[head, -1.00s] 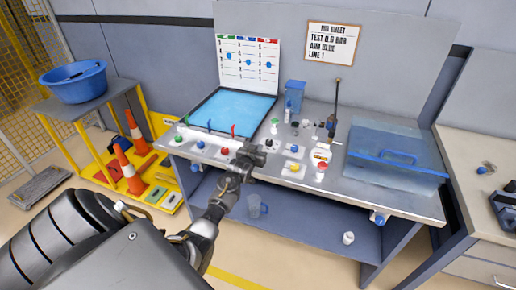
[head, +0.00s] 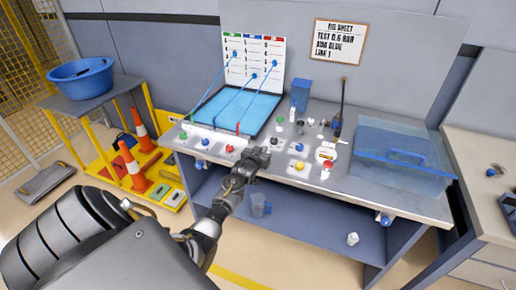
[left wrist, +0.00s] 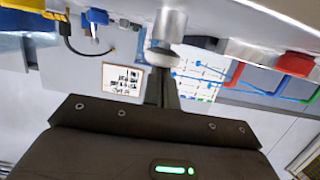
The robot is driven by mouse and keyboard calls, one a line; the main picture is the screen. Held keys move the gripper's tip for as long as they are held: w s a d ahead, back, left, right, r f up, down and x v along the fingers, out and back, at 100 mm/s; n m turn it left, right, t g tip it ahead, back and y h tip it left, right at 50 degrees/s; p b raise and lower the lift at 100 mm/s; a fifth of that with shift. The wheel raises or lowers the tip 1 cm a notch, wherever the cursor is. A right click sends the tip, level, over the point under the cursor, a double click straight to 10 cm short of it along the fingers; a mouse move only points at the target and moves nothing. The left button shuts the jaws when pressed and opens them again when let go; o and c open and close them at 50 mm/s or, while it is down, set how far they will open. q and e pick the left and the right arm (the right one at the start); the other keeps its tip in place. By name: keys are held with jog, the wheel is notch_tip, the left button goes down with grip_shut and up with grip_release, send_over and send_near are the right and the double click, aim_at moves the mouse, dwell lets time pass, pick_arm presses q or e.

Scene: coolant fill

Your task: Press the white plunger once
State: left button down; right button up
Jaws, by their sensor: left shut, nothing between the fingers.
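My left gripper (head: 264,153) is shut and empty at the front of the bench, beside several small coloured knobs. In the left wrist view, its closed fingers (left wrist: 161,92) point at a silvery cylinder with a pale round end (left wrist: 165,50), which looks close to the fingertips. I cannot tell whether they touch. A dark knob (head: 274,142) is just beyond the fingertips. My right gripper is not in view.
Blue (head: 205,142), red (head: 229,148) and yellow (head: 299,166) knobs stand nearby. A light-blue tray (head: 260,106) and a clear lidded tank (head: 400,172) occupy the bench. A red-topped white container (head: 326,172) is near the front edge.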

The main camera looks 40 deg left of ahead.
pick_arm(q)
jog(key=s+d+r, duration=0.3)
jog(key=s+r, duration=0.3)
jog(key=s, duration=0.3)
jog(key=shift+s, duration=0.15)
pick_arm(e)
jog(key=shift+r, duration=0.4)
pick_arm(q)
jog(key=shift+d, duration=0.1)
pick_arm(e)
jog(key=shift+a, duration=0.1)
